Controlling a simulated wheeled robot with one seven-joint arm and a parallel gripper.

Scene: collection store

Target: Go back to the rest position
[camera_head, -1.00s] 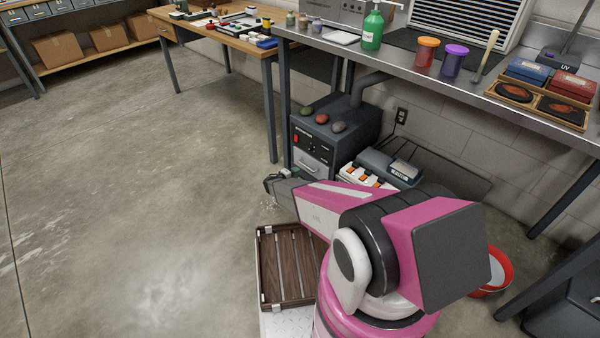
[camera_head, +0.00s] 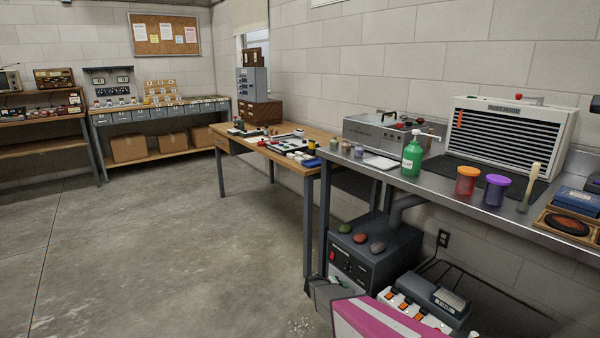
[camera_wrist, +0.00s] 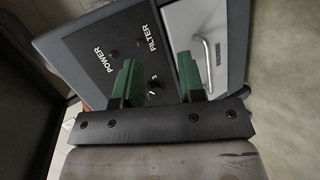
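My gripper (camera_wrist: 155,82) shows in the wrist view with its two green fingers apart and nothing between them. Beyond the fingers is the dark front of a machine (camera_wrist: 105,50) marked POWER and FILTER, with a silver handle on a light panel. In the head view my pink and white arm shows only at the bottom edge, in front of the same dark machine (camera_head: 350,268) under the steel bench.
The steel bench (camera_head: 440,190) carries a green pump bottle (camera_head: 412,157), an orange jar (camera_head: 467,181) and a purple jar (camera_head: 496,190). A wooden table (camera_head: 285,156) stands behind it. Shelves line the back left. The concrete floor (camera_head: 160,240) at left is clear.

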